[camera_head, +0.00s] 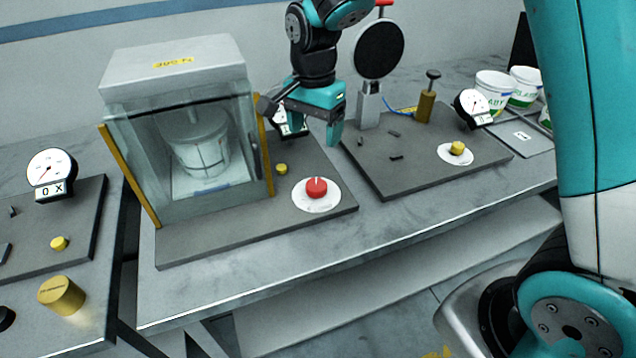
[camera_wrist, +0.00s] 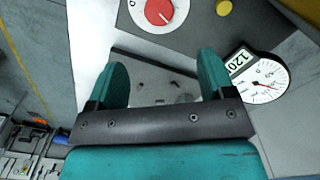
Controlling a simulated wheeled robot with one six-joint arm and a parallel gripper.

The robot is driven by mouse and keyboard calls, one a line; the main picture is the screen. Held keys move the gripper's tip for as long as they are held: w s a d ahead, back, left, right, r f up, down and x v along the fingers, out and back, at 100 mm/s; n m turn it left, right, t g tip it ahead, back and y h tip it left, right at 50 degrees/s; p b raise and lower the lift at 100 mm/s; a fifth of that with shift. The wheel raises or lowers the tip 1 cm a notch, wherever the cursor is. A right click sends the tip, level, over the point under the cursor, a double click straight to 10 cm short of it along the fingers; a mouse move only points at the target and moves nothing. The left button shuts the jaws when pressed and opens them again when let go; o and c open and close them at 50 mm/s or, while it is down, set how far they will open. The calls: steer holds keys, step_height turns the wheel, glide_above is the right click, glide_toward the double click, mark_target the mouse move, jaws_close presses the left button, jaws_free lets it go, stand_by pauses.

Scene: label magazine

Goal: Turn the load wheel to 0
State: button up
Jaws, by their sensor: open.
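The red wheel (camera_head: 316,187) sits on a round white dial (camera_head: 329,204) at the front right of the dark base plate, beside the glass-fronted cabinet. It has a white pointer mark; the dial figures are too small to read. In the wrist view the red wheel (camera_wrist: 160,10) shows at the top edge, beyond the fingertips, cut by the frame. My gripper (camera_head: 305,122) is open and empty, above and behind the wheel, apart from it. In the wrist view my gripper (camera_wrist: 162,72) has its two teal fingers spread. A gauge (camera_wrist: 262,78) displays 120; my gripper partly hides it in the head view.
The cabinet (camera_head: 172,75) holds a white container (camera_head: 200,152). A small yellow knob (camera_head: 281,168) is close to the wheel. A second plate (camera_head: 400,180) with a dark disc (camera_head: 379,49), gauge and yellow knob stands right. Another gauge station (camera_head: 52,170) is left. The bench front is clear.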

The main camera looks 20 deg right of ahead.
mark_target(317, 184)
step_height(317, 184, down, 15)
steer(key=shift+d+r+p, duration=0.15)
steer(key=shift+r+p, duration=0.05)
steer(key=shift+p, duration=0.8)
steer(key=c, duration=0.9)
steer(key=shift+d, duration=0.15)
steer(key=shift+c, duration=0.2)
